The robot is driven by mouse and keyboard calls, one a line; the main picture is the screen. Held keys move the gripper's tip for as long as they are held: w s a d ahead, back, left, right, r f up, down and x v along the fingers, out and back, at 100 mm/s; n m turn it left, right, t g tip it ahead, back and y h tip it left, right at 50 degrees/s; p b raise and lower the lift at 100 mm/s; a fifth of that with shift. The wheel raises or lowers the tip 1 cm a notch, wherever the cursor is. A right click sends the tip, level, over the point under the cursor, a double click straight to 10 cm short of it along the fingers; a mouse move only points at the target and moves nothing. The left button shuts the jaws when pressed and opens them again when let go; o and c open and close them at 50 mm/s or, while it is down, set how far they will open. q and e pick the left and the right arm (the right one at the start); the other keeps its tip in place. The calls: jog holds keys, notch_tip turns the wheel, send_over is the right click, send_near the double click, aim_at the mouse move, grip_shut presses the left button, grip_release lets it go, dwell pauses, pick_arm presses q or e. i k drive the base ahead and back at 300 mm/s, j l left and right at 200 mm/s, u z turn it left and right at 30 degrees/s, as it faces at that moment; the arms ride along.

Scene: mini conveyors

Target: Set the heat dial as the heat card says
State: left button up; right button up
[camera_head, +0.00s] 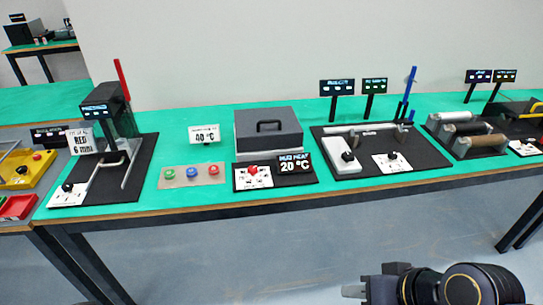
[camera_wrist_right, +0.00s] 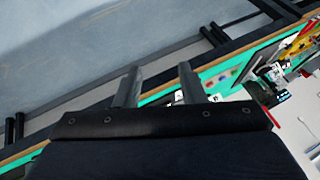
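The heat card (camera_head: 205,133) is a small white sign reading 40 °C, standing at the back of the green table. The heat dial (camera_head: 252,170) is a red knob on a white scale plate, in front of a grey lidded box (camera_head: 268,130). The dark display (camera_head: 295,165) right of the dial reads 20 °C. The dial's exact pointing is too small to tell. My right gripper (camera_head: 355,290) is low at the bottom right, in front of the table and well away from the dial. In the right wrist view its fingers (camera_wrist_right: 158,86) are apart with nothing between them. My left gripper is out of view.
Coloured buttons (camera_head: 192,173) sit on a plate left of the dial. A dark station with black knobs (camera_head: 393,157) stands right of it, and rollers (camera_head: 475,138) farther right. A press with a red lever (camera_head: 122,80) stands left. The floor before the table is clear.

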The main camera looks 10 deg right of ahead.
aim_at(253, 171)
jog(key=i+l+u, duration=0.1)
jog(key=i+u, duration=0.25)
jog(key=i+l+u, duration=0.1)
jog(key=u, duration=0.25)
jog(key=i+l+u, duration=0.2)
jog(key=l+u, duration=0.15)
